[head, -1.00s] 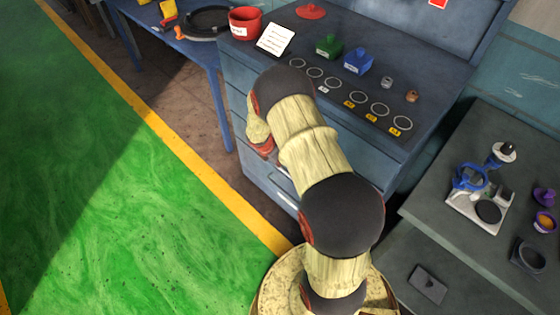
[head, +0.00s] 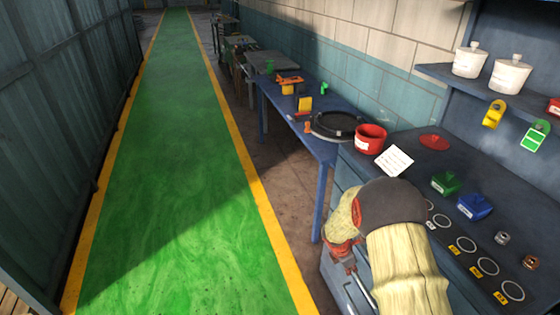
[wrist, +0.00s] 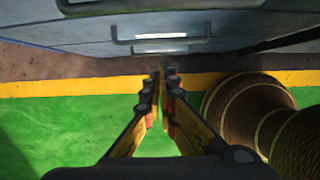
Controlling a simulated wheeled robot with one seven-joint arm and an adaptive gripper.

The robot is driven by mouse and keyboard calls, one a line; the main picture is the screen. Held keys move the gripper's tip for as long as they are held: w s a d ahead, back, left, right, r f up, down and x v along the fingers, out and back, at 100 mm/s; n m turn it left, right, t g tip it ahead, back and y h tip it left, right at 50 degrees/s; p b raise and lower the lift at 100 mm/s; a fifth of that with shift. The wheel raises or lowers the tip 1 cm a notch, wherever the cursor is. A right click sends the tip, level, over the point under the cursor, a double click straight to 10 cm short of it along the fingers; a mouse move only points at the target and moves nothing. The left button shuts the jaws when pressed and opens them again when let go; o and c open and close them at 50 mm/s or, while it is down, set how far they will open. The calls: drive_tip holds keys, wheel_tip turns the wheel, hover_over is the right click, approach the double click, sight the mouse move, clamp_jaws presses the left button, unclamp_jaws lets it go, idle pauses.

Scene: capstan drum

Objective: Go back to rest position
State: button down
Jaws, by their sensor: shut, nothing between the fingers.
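My gripper (wrist: 162,78) is shut and empty in the wrist view, its two yellow and dark fingers meeting at the tips. It hangs in front of the blue drawer cabinet, over the floor by the yellow line.
The cabinet top holds a red pot (head: 370,139), a white card (head: 394,161), a green block (head: 445,184), a blue block (head: 475,206) and several rings. A blue table (head: 285,110) stands beyond. The green walkway (head: 180,170) is clear.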

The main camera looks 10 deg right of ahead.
drive_tip(key=s+a+r+m+g+y, duration=0.1)
drive_tip(key=s+a+r+m+g, duration=0.2)
drive_tip(key=s+m, duration=0.65)
drive_tip(key=s+a+r+m+t+y, duration=0.1)
drive_tip(key=a+r, duration=0.5)
drive_tip(key=r, duration=0.6)
drive_tip(key=s+a+r+m+t+y, duration=0.1)
drive_tip(key=s+a+r+m+t, duration=0.3)
drive_tip(key=r, duration=0.8)
drive_tip(key=s+a+r+m+t+y, duration=0.1)
drive_tip(key=s+a+r+m+t, duration=0.2)
drive_tip(key=s+a+r, duration=0.5)
wheel_tip(320, 180, up, 5)
drive_tip(key=shift+a+f+m, duration=0.15)
drive_tip(key=shift+a+m, duration=0.35)
drive_tip(key=shift+m, duration=0.15)
